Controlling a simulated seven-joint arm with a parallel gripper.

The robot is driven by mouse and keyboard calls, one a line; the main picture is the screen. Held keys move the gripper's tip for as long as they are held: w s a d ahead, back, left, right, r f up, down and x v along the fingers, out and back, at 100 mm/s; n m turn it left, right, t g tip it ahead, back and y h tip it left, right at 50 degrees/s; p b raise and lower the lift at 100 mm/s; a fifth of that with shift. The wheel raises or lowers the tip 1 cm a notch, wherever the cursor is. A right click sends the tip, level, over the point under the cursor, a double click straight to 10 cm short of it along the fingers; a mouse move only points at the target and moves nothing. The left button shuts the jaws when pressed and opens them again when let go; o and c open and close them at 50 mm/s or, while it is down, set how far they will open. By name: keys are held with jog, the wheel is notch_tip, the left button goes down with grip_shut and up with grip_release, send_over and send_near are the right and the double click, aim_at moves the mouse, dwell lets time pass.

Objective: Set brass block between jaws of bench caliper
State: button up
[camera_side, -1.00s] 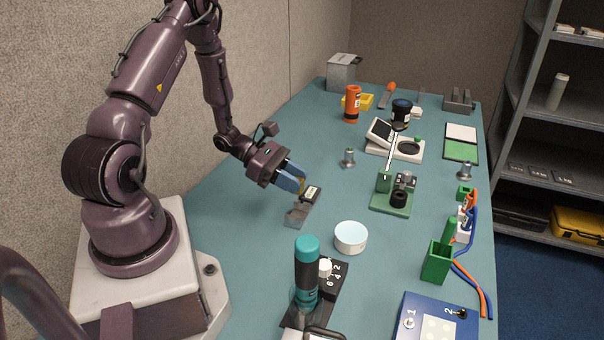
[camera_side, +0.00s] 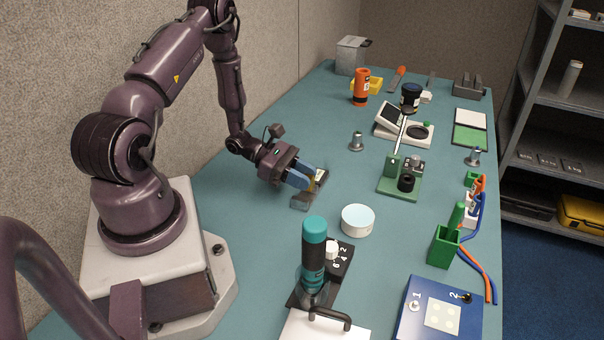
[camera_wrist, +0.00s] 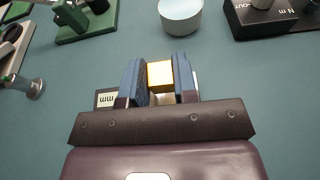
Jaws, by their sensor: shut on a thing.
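The brass block (camera_wrist: 160,76) is yellow and boxy. It sits between the two blue fingers of my gripper (camera_wrist: 160,84) in the wrist view. In the side view my gripper (camera_side: 311,181) is low over the bench caliper, and the fingers hide most of the block. The bench caliper (camera_side: 300,203) is grey, with its near end showing beside the fingers. Its display marked "mm" (camera_wrist: 106,98) shows left of the fingers in the wrist view. The caliper's jaws are mostly hidden by my gripper, so I cannot tell whether the block touches them.
A white round tub (camera_side: 358,220) stands to the right of the caliper. A teal-handled tool (camera_side: 314,248) and a black dial box (camera_side: 341,257) stand nearer the camera. A green fixture (camera_side: 402,181) and a small metal post (camera_side: 356,142) stand farther right and back.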

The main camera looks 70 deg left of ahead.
notch_tip(320, 180, down, 3)
jog(key=shift+s+d+g+y, duration=0.1)
jog(key=shift+g+y, duration=0.4)
jog(key=o, duration=0.9)
jog(key=shift+o, duration=0.4)
jog(key=shift+s+a+r, duration=0.25)
jog(key=shift+a, duration=0.15)
jog(key=shift+o, duration=0.3)
jog(key=shift+t+h, duration=0.6)
jog(key=s+a+r, duration=0.4)
jog(key=shift+s+a+r, duration=0.2)
jog(key=shift+s+a, duration=0.15)
jog(key=shift+a, duration=0.05)
